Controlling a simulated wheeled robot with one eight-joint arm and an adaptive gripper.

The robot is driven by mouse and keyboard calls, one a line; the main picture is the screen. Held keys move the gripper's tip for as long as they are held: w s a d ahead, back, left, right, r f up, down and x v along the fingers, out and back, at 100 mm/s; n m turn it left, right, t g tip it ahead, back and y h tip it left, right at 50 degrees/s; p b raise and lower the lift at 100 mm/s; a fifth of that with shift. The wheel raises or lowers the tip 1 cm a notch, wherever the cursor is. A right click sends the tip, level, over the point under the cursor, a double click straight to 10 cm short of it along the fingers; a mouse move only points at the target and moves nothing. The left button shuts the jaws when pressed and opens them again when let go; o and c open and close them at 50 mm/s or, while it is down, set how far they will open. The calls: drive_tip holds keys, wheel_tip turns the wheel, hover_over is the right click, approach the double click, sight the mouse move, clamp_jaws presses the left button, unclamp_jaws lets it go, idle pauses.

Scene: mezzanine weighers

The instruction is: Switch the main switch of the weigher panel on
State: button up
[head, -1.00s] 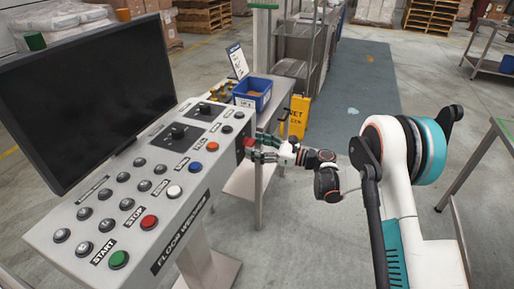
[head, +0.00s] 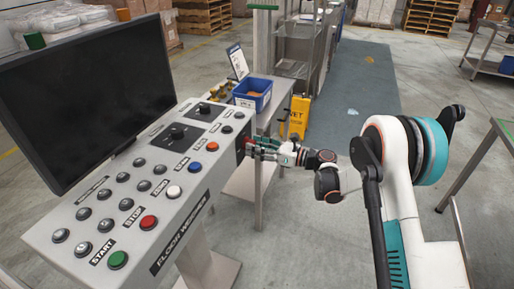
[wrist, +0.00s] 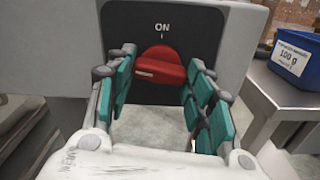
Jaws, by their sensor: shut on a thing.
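The weigher panel (head: 150,205) is a sloped grey console with a dark screen on its left in the head view. Its main switch (wrist: 160,66) is a red rotary knob on a dark plate on the panel's end face, with "ON" and a short tick above it in the wrist view. The knob's grip bar lies roughly crosswise there, with a white mark towards its left end. My gripper (wrist: 158,75) has its green-padded fingers on either side of the knob, shut on it. In the head view my gripper (head: 252,148) reaches the panel's right end from the right and mostly hides the knob.
Several push buttons, including a green START button (head: 118,259), cover the panel top. A steel table (head: 285,95) with a blue bin (head: 252,93) stands close behind the panel. A yellow floor sign (head: 299,116) stands beyond my gripper. A table frame is at the right.

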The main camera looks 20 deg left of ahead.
drive_tip(key=shift+m+b, duration=1.05)
drive_tip(key=shift+m, duration=7.15)
drive_tip(key=o, duration=1.1)
drive_tip(key=shift+c, duration=0.2)
drive_tip(key=shift+d, duration=0.1)
drive_tip(key=d, duration=1.1)
drive_tip(key=shift+s+d, duration=0.4)
drive_tip(key=shift+s, duration=0.05)
